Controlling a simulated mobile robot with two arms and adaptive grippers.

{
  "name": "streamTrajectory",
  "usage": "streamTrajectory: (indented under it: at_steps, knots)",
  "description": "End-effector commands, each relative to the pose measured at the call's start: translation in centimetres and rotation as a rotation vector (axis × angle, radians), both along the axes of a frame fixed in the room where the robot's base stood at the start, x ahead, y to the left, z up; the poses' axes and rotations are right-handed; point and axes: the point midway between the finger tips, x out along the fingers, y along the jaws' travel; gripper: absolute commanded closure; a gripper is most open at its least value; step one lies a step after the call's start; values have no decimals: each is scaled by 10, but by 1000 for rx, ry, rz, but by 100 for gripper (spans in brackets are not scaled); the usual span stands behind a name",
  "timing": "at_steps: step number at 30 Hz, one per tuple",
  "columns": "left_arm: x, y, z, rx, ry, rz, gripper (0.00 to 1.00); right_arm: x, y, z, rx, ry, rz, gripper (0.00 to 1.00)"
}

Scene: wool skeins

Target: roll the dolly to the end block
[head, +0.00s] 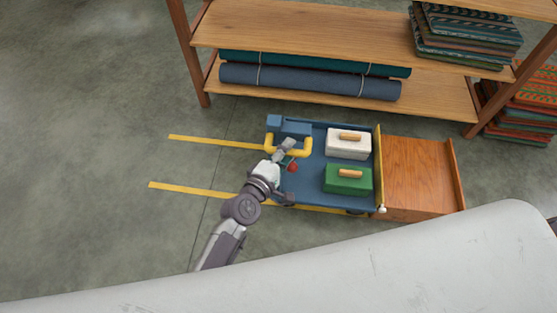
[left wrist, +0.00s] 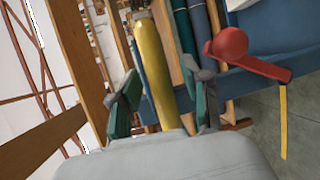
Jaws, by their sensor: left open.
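The dolly (head: 312,192) is a low blue cart with a yellow handle (head: 272,146) at its left end. A white box (head: 348,149) and a green box (head: 347,184) ride on it. A red knob (head: 292,167) shows beside my gripper; in the left wrist view the red knob (left wrist: 230,44) sits on a red lever. My left gripper (head: 285,151) is open at the handle. In the left wrist view the yellow bar (left wrist: 152,65) runs between its spread fingers (left wrist: 165,98). The wooden end block (head: 420,170) is right of the dolly; I cannot tell whether they touch.
Two yellow floor lines (head: 190,189) run left from the dolly over clear grey concrete. A wooden shelf (head: 300,39) with rolled blue and teal cloth (head: 310,80) stands behind. Folded textiles (head: 520,115) are stacked at the right. A pale scratched surface (head: 330,265) fills the bottom.

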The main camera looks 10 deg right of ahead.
Motion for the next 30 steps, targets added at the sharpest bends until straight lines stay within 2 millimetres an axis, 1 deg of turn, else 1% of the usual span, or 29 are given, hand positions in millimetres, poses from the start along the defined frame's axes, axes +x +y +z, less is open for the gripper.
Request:
streamTrajectory:
  at_steps: [5, 12, 15, 21, 30]
  knots:
    - [-22, 20, 4, 2, 2, 1, 52, 0, 0, 0, 0, 0, 0, 60]
    - [-59, 54, 14, 3, 2, -1, 52, 0, 0, 0, -1, 0, 1, 60]
    - [-71, 65, 17, 3, 2, 0, 52, 0, 0, 0, -1, 0, 1, 60]
    - [-82, 76, 21, 2, 1, 0, 52, 0, -1, 0, -1, 0, 1, 60]
    - [-83, 77, 22, 1, 1, 0, 52, 0, -1, 0, -1, -1, 1, 60]
